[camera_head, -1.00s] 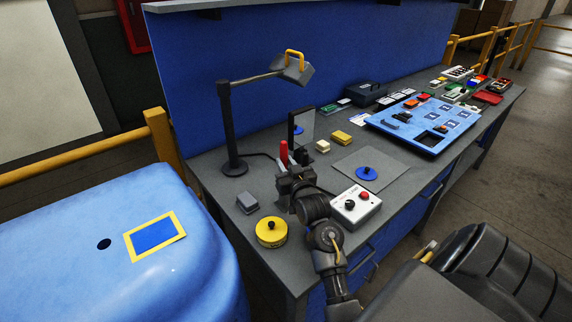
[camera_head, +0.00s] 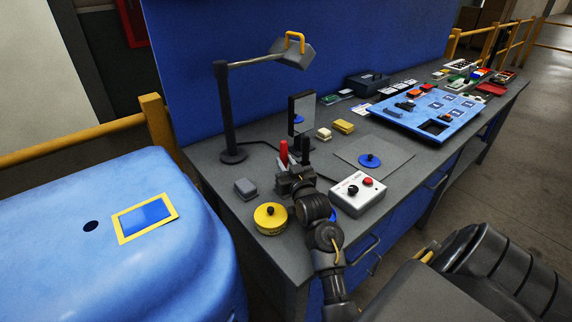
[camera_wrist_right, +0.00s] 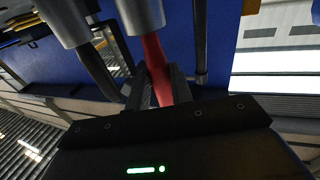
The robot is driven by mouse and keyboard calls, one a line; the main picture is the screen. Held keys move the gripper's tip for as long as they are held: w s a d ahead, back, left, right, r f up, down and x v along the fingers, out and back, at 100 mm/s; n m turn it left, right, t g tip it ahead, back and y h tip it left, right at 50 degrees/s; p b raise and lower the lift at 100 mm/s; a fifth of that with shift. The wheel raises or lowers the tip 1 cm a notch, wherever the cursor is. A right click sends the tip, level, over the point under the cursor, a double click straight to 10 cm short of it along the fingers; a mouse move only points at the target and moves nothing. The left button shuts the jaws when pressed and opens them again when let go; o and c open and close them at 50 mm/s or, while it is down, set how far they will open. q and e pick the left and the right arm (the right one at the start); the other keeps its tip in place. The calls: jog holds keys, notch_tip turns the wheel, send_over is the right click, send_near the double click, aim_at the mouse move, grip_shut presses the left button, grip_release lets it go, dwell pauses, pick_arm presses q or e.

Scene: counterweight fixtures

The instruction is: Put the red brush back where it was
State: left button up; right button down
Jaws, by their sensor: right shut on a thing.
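My right gripper (camera_head: 294,172) is over the workbench, between the lamp post and the white control box. It is shut on the red brush (camera_head: 283,151), which stands about upright. In the right wrist view the brush's red part (camera_wrist_right: 156,68) is between the fingers (camera_wrist_right: 158,88), with a silver cylinder at its upper end. A dark rod with a similar silver cylinder (camera_wrist_right: 65,20) is beside it, apart from the fingers. A black upright piece (camera_head: 305,150) shows next to the gripper in the head view. The brush's lower end is hidden. My left gripper is not in view.
A yellow tin (camera_head: 270,219), grey block (camera_head: 245,188), control box (camera_head: 358,194) and lamp (camera_head: 227,115) surround the gripper. A mirror-like panel (camera_head: 301,113) stands behind it. A grey mat (camera_head: 395,153) with a blue knobbed disc (camera_head: 370,160) is to the right.

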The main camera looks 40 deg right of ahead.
jog(key=shift+f+b, duration=0.45)
jog(key=shift+f, duration=0.5)
dwell(0.3)
jog(key=c, duration=1.1)
grip_release()
jog(key=shift+c, duration=0.2)
jog(key=b+v, duration=0.2)
jog(key=v, duration=0.8)
jog(key=shift+s+a, duration=0.2)
jog(key=shift+s, duration=0.15)
jog(key=shift+r, duration=0.1)
